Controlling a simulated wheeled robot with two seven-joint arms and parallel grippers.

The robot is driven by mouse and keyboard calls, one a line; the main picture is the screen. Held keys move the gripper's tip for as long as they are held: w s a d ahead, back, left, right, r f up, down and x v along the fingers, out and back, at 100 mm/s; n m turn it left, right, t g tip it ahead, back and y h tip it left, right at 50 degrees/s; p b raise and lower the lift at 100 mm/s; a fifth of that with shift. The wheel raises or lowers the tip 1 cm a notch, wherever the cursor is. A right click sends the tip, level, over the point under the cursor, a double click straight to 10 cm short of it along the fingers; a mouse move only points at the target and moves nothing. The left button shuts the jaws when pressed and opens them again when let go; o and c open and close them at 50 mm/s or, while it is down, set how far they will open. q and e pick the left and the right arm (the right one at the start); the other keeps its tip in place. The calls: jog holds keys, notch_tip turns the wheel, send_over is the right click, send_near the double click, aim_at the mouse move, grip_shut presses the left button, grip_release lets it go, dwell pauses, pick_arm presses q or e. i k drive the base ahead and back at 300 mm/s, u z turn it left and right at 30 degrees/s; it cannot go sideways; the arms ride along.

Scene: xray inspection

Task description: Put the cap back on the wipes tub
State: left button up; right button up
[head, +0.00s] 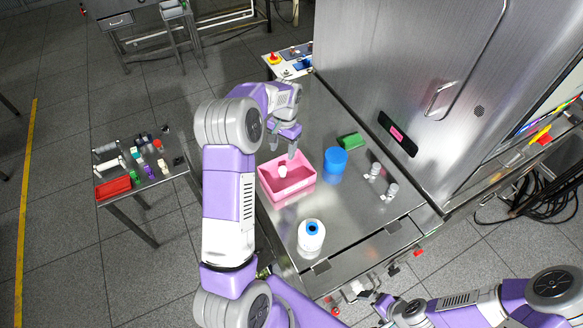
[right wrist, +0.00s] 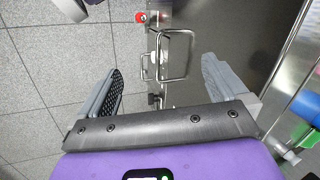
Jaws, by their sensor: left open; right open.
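A white tub with a blue ring on top (head: 312,238), which looks like the wipes tub, stands upright near the front of the steel table. A small white piece (head: 283,171), possibly its cap, is inside the pink bin (head: 303,187); its exact shape is too small to tell. My left gripper (head: 283,147) is open and empty, pointing down above the back of the pink bin, apart from the white piece. My right gripper (right wrist: 162,85) is open and empty, away from the tabletop; it shows small at the bottom of the head view (head: 382,307).
A blue cylinder (head: 335,161), a green block (head: 350,141) and small metal-grey pieces (head: 376,169) stand right of the bin. The steel cabinet (head: 400,60) walls off the back right. A side table with a red tray (head: 114,187) stands left. The tabletop right of the tub is clear.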

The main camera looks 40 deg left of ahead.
aim_at(311, 231)
jog(key=k, duration=1)
